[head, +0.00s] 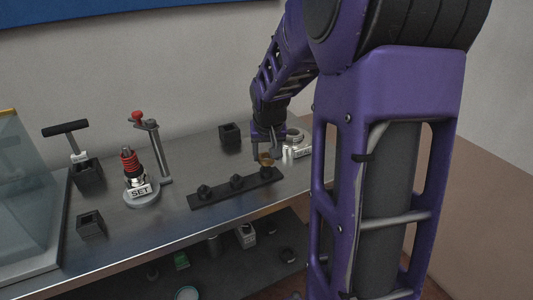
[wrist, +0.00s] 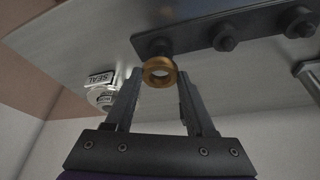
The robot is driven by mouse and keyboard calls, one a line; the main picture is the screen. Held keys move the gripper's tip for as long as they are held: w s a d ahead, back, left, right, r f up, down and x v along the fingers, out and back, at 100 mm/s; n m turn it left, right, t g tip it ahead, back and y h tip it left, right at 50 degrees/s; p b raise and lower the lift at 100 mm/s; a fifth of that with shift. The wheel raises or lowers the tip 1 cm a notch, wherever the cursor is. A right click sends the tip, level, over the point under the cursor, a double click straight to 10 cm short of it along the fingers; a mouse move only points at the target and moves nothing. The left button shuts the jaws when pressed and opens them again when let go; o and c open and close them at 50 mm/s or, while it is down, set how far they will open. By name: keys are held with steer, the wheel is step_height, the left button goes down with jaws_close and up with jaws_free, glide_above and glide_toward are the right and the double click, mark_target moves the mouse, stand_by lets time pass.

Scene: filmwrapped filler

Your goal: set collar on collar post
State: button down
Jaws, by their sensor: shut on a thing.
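My gripper (head: 264,152) is shut on a brass-coloured ring, the collar (head: 266,159). In the wrist view the collar (wrist: 147,73) sits between the fingertips (wrist: 160,76), its hole visible. A dark bar (head: 220,195) carries three short dark posts, and the collar is close to the rightmost one (head: 266,172). In the wrist view that end post (wrist: 157,47) is just beyond the collar and partly overlapped by it. I cannot tell whether they touch. None of the posts is labelled as the collar post in these views.
A red-coiled part on a round base marked SET (head: 141,192) stands left of the bar, beside a grey upright with a red knob (head: 137,116). Pale parts marked SEAL (wrist: 101,79) lie near my gripper. Black blocks (head: 230,133) and a glass-sided box (head: 25,200) also stand there.

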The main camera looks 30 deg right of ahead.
steer(key=shift+f+b, duration=1.1)
steer(key=shift+f, duration=0.3)
steer(key=shift+c, duration=0.8)
jaws_free()
steer(key=shift+r, duration=0.1)
